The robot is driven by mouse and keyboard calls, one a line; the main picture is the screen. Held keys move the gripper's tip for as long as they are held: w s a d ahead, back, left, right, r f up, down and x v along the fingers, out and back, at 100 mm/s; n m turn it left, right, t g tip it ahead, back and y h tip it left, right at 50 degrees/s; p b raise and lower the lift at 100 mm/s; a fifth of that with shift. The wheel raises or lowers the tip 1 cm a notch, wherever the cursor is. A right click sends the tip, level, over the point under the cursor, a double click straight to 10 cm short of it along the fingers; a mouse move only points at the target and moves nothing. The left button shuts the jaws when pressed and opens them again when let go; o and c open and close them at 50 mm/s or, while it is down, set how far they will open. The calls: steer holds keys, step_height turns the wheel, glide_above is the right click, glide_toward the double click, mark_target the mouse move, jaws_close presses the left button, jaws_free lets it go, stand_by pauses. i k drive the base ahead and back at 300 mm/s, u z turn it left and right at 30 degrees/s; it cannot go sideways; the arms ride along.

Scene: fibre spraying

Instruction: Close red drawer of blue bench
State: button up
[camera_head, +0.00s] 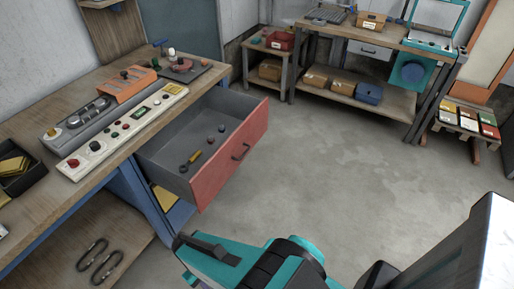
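The red drawer (231,160) is pulled far out of the bench at the left. Its front is red with a dark handle (240,151), and its box is grey. Several small items, one of them yellow (195,158), lie on the drawer floor. The blue bench (137,196) has a wooden top and blue legs. My teal and black arm shows at the bottom right, in front of the drawer and apart from it. I cannot make out my gripper's fingers in this view.
A control panel (122,129) and a dark box (18,172) stand on the bench top. The grey floor (330,175) right of the drawer is clear. A second workbench (385,97) with boxes stands at the back, beside a rack of coloured packets (467,119).

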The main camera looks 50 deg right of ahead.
mark_target(244, 118)
steer(key=u, duration=0.35)
steer(key=k, duration=0.15)
steer(key=z, duration=1.75)
steer(key=k, duration=0.95)
steer(key=u, duration=0.2)
steer(key=i, duration=0.95)
steer(key=z, duration=0.1)
